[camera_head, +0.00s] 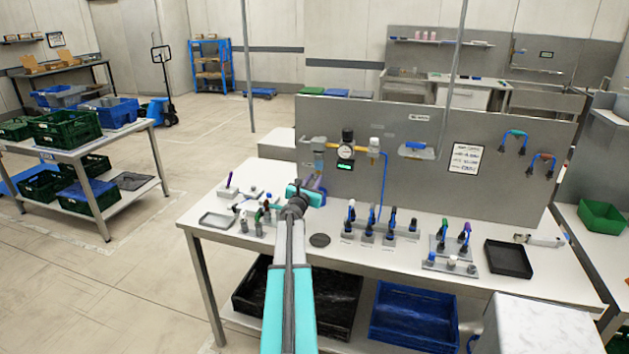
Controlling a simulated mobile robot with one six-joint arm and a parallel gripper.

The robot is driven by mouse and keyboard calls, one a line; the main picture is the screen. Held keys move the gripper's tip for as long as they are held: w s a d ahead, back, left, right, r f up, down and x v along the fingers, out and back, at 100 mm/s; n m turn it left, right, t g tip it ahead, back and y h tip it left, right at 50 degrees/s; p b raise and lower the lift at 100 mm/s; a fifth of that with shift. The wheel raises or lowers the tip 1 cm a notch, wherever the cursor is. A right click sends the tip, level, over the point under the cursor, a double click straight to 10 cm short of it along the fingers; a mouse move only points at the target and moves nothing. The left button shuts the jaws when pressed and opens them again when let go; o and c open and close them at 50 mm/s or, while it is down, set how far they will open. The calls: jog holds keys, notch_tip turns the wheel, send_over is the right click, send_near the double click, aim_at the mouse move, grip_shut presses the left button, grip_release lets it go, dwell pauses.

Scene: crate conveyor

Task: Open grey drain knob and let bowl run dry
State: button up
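My arm reaches up from the bottom middle to the panel above the workbench. My gripper (317,187) is at its far end, just below a small translucent bowl (319,160). The bowl hangs at the left of a brass air unit on the grey panel. The grey drain knob cannot be made out; the area under the bowl is covered by my wrist and gripper. I cannot tell whether the gripper touches anything, or whether its fingers are apart. Any liquid level in the bowl is too small to read.
Several blue-tipped tools stand on the white workbench (280,243). A black tray (508,259) lies at right. Crates are underneath.

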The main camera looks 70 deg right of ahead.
grip_shut()
jog(key=shift+d, duration=0.15)
jog(key=shift+f, duration=0.1)
